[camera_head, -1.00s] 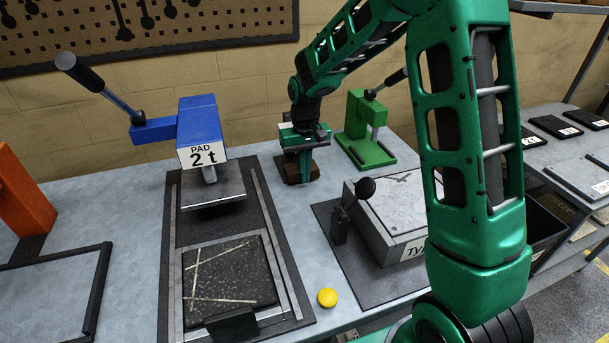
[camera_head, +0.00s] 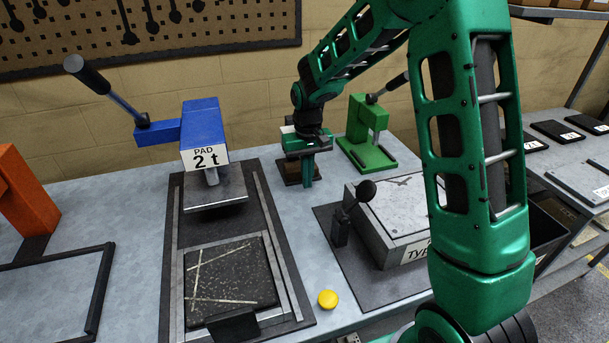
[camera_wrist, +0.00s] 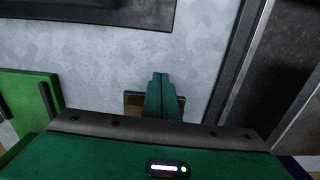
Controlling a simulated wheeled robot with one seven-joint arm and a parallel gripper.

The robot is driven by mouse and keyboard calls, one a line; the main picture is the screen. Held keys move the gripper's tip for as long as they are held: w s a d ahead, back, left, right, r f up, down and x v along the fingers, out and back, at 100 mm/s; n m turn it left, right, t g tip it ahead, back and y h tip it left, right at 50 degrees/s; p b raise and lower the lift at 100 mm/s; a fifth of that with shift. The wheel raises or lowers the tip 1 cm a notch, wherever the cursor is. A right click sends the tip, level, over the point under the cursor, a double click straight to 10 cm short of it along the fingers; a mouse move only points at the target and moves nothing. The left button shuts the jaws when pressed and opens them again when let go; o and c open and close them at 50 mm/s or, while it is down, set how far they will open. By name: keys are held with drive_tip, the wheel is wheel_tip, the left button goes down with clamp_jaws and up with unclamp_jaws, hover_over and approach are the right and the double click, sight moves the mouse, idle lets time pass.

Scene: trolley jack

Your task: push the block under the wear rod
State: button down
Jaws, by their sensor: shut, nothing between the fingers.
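A brown block (camera_head: 291,172) stands on the grey bench between the blue press and the green press, partly hidden by my fingers. My gripper (camera_head: 308,183) is shut and empty, pointing down at the block's near right side in the head view. In the wrist view the shut fingers (camera_wrist: 161,78) cover the block's middle, and brown edges of the block (camera_wrist: 133,103) show on both sides. I cannot tell whether they touch it. The blue press (camera_head: 203,125) marked "PAD 2 t" has a short rod above a metal plate. No part is clearly identifiable as the wear rod.
The green press (camera_head: 367,135) stands to the right of my gripper. A dark mat with metal rails (camera_head: 277,250) lies left. A stone plate unit (camera_head: 385,205) with a black-knobbed lever is at front right. A yellow button (camera_head: 327,299) is near the front edge.

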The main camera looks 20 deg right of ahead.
wheel_tip(320, 180, up, 10)
drive_tip(key=shift+s, duration=0.4)
